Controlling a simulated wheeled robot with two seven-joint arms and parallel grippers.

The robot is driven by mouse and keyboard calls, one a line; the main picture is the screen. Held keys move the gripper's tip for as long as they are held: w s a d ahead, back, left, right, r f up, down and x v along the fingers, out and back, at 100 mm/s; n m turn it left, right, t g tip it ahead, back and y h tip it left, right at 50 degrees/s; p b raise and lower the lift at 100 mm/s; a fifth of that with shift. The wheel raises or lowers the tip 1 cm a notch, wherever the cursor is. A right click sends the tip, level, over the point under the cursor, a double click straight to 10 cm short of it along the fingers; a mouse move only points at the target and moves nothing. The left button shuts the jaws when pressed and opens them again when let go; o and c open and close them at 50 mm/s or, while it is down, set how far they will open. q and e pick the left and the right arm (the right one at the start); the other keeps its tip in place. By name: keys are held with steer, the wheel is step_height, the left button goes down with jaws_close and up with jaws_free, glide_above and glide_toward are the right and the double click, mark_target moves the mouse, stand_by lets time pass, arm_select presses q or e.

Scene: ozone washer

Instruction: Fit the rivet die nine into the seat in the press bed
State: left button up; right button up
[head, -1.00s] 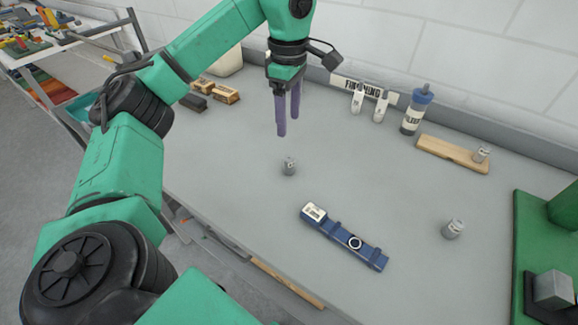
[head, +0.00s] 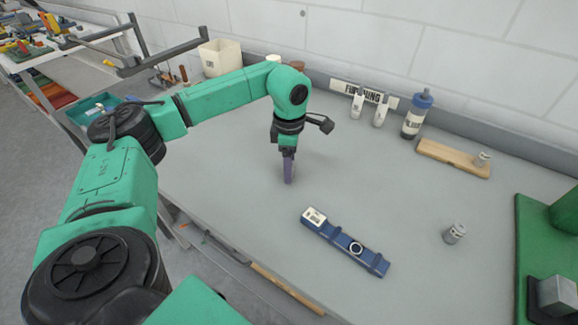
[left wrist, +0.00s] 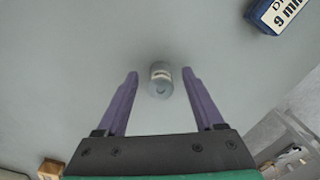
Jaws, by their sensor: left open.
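My left gripper (head: 288,182) is open and points down over the bench. In the left wrist view its fingers (left wrist: 160,72) stand on either side of a small grey metal cylinder (left wrist: 160,82), with a gap on each side. The cylinder has a pale label too small to read; the fingers hide it in the head view. A blue bar (head: 342,240) with a white label and a round ring seat (head: 356,247) lies in front. Its end in the left wrist view (left wrist: 268,14) reads "9 m". My right gripper is not in view.
Another grey cylinder (head: 454,233) stands right of the bar, and one (head: 482,158) on a wooden board (head: 440,154). A green machine (head: 540,240) with a grey block (head: 556,296) is at the right edge. Bottles (head: 417,115) stand along the wall.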

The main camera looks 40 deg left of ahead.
arm_select(q)
jaws_close()
steer(key=shift+r, duration=0.1)
step_height(320, 180, up, 20)
steer(key=p, duration=0.3)
steer(key=s+d+f+m, duration=0.2)
steer(key=d+m, duration=0.3)
steer(key=m, duration=0.5)
steer(key=s+d+f+m, duration=0.3)
steer(key=d+m, duration=0.3)
steer(key=m, duration=0.4)
steer(key=shift+s+f, duration=0.25)
steer(key=shift+s, duration=0.1)
